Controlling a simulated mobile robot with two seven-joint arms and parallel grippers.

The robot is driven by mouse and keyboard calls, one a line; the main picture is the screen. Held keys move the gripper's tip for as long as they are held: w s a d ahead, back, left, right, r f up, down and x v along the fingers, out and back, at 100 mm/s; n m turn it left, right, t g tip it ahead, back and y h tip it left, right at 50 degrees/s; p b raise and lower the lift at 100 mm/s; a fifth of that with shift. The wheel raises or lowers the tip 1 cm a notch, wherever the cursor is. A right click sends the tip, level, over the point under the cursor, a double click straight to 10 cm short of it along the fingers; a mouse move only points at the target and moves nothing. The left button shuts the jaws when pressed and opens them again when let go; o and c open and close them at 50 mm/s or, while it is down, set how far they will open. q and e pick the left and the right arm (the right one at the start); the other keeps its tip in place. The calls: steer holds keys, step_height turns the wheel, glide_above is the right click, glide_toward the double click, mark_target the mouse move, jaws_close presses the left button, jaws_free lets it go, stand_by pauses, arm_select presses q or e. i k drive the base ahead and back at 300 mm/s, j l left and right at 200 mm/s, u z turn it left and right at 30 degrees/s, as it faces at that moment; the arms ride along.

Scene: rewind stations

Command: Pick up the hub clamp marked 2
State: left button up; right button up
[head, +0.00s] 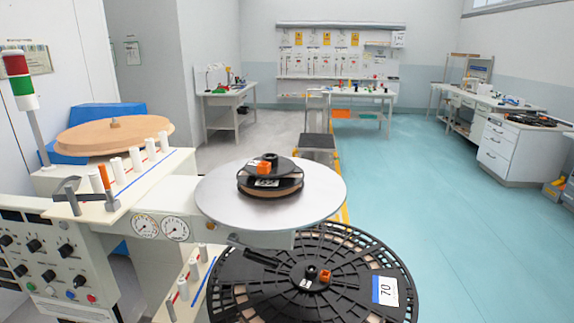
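No marking 2 is readable at this size. One black hub clamp with an orange part (265,165) sits on top of a small black-and-tan reel (271,186), which lies on a round silver plate (312,203). A white label on that reel is too small to read. Another small black-and-orange clamp (318,275) sits at the hub of the large black slotted reel (350,250) in the foreground. That reel carries a label reading 70 (385,291); a small white tag beside its hub is unreadable. Neither of my grippers shows in the head view.
At left stands a machine with gauges (145,227), knobs, white rollers and a signal light (20,80). A wooden disc (115,133) lies behind it. Workbenches (360,96) stand at the back and right (505,150). The teal floor (440,190) at right is clear.

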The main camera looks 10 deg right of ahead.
mark_target(270, 165)
steer(key=l, duration=1.3)
